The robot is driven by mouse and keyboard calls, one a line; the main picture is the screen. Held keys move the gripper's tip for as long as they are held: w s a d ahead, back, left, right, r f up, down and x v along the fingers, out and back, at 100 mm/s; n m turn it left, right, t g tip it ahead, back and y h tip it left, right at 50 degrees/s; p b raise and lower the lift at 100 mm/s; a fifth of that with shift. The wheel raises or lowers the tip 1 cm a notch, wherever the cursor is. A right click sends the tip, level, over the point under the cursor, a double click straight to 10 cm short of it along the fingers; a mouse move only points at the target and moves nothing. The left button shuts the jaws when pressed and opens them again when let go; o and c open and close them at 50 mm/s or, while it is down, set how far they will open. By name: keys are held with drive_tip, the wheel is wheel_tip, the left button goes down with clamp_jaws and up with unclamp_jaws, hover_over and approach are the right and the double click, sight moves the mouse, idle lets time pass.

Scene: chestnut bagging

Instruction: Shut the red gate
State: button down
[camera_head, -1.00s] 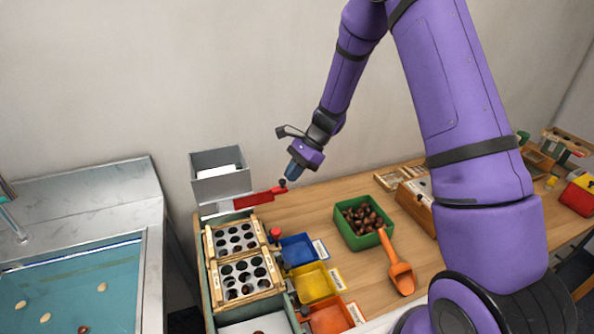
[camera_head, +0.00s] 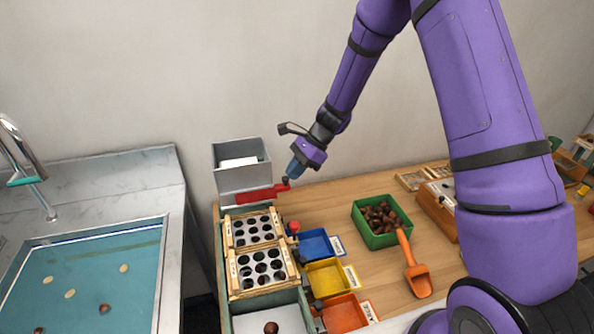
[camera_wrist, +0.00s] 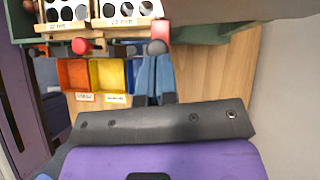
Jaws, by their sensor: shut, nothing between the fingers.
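The red gate (camera_head: 258,194) is a flat red slide at the foot of a grey hopper (camera_head: 243,180). It sticks out to the right of the hopper, with a dark knob (camera_head: 286,181) at its outer end. My gripper (camera_head: 291,175) is shut and empty, its blue fingertips at the knob. In the wrist view the closed blue fingers (camera_wrist: 156,57) point at the dark knob (camera_wrist: 157,47), with the gate's red end (camera_wrist: 161,31) just beyond. I cannot tell whether the fingers touch the knob. The gate's inner part is hidden under the hopper.
Wooden-framed sieves (camera_head: 230,229) stand in front of the hopper. A red knob (camera_head: 294,227) and blue (camera_head: 318,243), yellow (camera_head: 326,277) and orange (camera_head: 344,313) bins are beside them. A green box of chestnuts (camera_head: 374,238) and orange scoop (camera_head: 418,280) lie right. A sink is left.

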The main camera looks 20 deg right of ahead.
drive_tip(key=d+f+v, duration=0.2)
drive_tip(key=v, duration=1.1)
drive_tip(key=s+r+n+t+h, duration=0.3)
drive_tip(key=s+r+n, duration=0.5)
drive_tip(key=s+r, duration=0.85)
drive_tip(key=s+d+r+n+t+h, duration=0.1)
drive_tip(key=s+r+n+h, duration=0.1)
drive_tip(key=s, duration=0.6)
drive_tip(key=s+d+r+n+t+h, duration=0.2)
drive_tip(key=s+r+n, duration=0.2)
drive_tip(key=s+n, duration=0.2)
drive_tip(key=shift+s+d+h, duration=0.25)
drive_tip(key=shift+s+h, duration=0.15)
drive_tip(key=shift+s, duration=1)
